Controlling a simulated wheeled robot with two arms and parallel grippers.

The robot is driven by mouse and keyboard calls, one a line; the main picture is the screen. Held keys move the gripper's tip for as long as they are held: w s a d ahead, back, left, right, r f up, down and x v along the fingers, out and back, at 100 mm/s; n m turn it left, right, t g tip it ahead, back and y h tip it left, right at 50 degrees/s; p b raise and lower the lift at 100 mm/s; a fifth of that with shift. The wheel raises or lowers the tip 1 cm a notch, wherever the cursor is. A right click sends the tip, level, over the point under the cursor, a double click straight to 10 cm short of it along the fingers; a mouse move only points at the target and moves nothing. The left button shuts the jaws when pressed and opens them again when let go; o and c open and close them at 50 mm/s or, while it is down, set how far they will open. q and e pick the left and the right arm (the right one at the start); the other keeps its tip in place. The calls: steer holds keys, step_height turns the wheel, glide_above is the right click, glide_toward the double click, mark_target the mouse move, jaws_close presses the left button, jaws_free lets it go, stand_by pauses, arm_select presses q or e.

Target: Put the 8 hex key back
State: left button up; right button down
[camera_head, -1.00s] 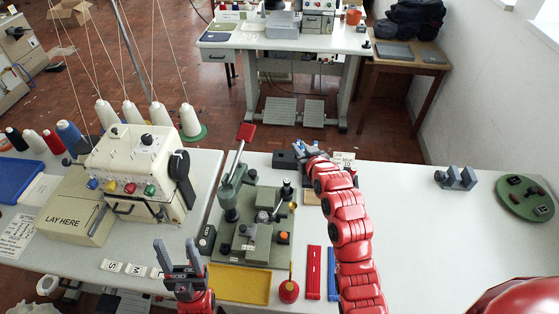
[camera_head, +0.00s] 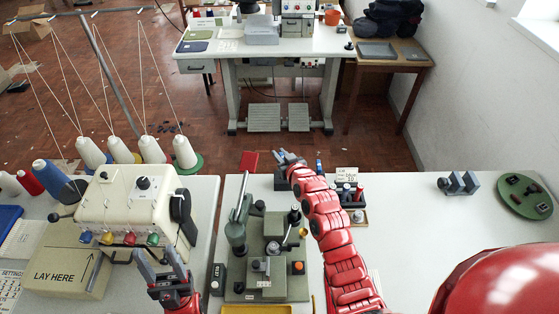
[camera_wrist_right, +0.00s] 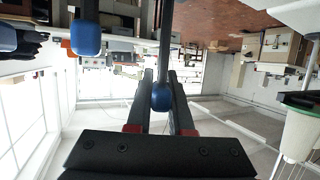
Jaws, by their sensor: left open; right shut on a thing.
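My right gripper (camera_head: 284,157) is at the far edge of the table, above a dark block (camera_head: 281,181). In the right wrist view its fingers (camera_wrist_right: 162,82) are shut on a key with a round blue knob (camera_wrist_right: 162,97) and a dark shaft. That view looks upside down, so the shaft points down below the knob. A second blue-knobbed key (camera_wrist_right: 86,38) stands beside it, apart from the fingers. Size marks cannot be read, and the shaft's lower end is out of view. My left gripper (camera_head: 160,262) is open and empty in front of the cream machine.
A green buttonhole machine (camera_head: 262,255) stands left of my right arm. A small rack with a label card (camera_head: 347,174) is just right of that arm.

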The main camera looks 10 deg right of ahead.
steer(key=f, duration=0.2)
steer(key=shift+w+a+f, duration=0.15)
steer(key=shift+a+f, duration=0.05)
steer(key=shift+f, duration=0.5)
steer(key=shift+d+f, duration=0.1)
steer(key=shift+d, duration=0.05)
steer(key=shift+f, duration=0.2)
steer(key=c, duration=0.8)
jaws_free()
steer(key=shift+r, duration=0.1)
